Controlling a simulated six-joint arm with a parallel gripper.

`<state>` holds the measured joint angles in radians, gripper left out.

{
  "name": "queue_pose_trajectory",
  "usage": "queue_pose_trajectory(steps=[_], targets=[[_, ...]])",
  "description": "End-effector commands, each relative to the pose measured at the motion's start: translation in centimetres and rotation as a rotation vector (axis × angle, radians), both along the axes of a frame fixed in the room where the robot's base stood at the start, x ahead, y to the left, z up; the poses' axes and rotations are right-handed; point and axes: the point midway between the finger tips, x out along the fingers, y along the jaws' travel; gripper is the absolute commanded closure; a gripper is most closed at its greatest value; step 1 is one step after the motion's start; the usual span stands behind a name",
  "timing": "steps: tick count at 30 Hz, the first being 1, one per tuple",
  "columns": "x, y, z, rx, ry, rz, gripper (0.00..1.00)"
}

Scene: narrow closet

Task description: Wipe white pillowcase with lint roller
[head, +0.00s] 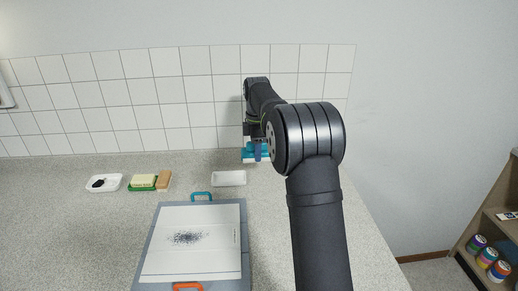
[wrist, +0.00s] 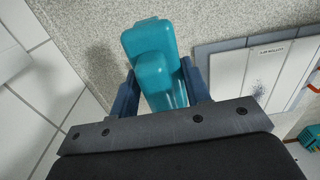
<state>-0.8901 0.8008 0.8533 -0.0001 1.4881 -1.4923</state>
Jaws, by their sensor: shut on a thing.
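The white pillowcase (head: 200,222) lies flat on a grey board (head: 246,262), with a patch of dark specks near its middle. Part of it also shows at the right of the wrist view (wrist: 286,66). My gripper (head: 257,153) is beyond the board, to its back right near the tiled wall. In the wrist view, my gripper (wrist: 160,82) is shut on a teal block-like part, seemingly the lint roller's handle (wrist: 148,40). The held thing is above the counter and apart from the pillowcase. My arm hides much of it in the head view, and no roller head can be made out.
An empty white tray (head: 229,178) sits behind the board. Left are a white dish (head: 104,183) with something black and a green-based brush or sponge (head: 143,182). A tiled wall (head: 160,90) bounds the back.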

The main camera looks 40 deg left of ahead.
Motion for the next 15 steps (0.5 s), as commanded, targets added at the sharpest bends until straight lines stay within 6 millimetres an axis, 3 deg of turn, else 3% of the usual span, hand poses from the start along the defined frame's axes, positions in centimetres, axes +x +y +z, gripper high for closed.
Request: queue_pose_trajectory(steps=[5,8,15], targets=[[-5.5,0.4,0.3,0.001,-0.001,0.142,0.75],[-9.9,0.1,0.2,0.001,-0.001,0.264,0.75],[-19.8,-2.4,-0.7,0.001,0.000,0.551,0.75]])
